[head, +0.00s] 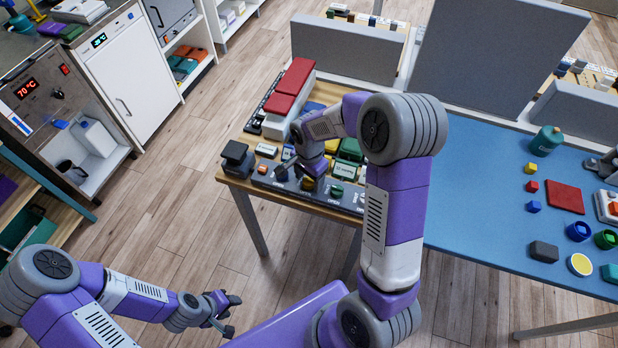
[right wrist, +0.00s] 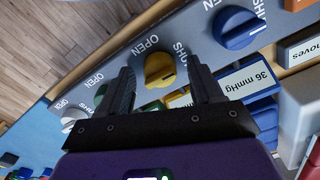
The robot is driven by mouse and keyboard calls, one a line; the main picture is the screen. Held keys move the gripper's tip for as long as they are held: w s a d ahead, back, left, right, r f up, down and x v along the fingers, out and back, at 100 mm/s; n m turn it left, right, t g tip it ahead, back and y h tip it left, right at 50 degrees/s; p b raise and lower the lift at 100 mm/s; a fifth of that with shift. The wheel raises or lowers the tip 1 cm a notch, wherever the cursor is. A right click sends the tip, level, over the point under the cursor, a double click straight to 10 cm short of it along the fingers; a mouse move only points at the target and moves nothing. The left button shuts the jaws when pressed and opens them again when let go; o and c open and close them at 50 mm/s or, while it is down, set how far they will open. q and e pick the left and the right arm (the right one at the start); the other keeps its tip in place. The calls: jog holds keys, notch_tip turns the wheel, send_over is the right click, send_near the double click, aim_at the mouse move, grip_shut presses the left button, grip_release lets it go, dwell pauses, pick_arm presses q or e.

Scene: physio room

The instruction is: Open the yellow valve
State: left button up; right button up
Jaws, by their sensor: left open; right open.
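The yellow valve (right wrist: 159,69) is a round knob on a blue-grey panel, with "OPEN" and "SHUT" printed beside it. It also shows small in the head view (head: 308,184). My right gripper (right wrist: 161,66) is open, its fingertips on either side of the yellow valve with the knob between them. I cannot tell whether they touch it. In the head view my right gripper (head: 312,170) points down over the panel, partly hidden by its own arm. My left gripper (head: 230,312) is open and empty, low over the floor, away from the table.
A blue knob (right wrist: 238,28) and a green knob (right wrist: 153,106) flank the yellow valve, and a white knob (right wrist: 74,116) lies further left. A "36 mmHg" label (right wrist: 249,78) is close to the right finger. Red-topped white boxes (head: 287,98) stand behind the panel.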

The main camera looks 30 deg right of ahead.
jog(key=shift+c, duration=0.5)
jog(key=c, duration=1)
jog(key=shift+o, duration=0.2)
jog(key=shift+n, duration=0.3)
jog(key=n, duration=0.4)
jog(key=shift+p, duration=0.4)
jog(key=n, duration=0.5)
jog(key=shift+p, duration=0.35)
jog(key=n, duration=0.4)
jog(key=shift+p, duration=0.4)
jog(key=shift+n+p, duration=0.4)
jog(key=shift+n, duration=1.7)
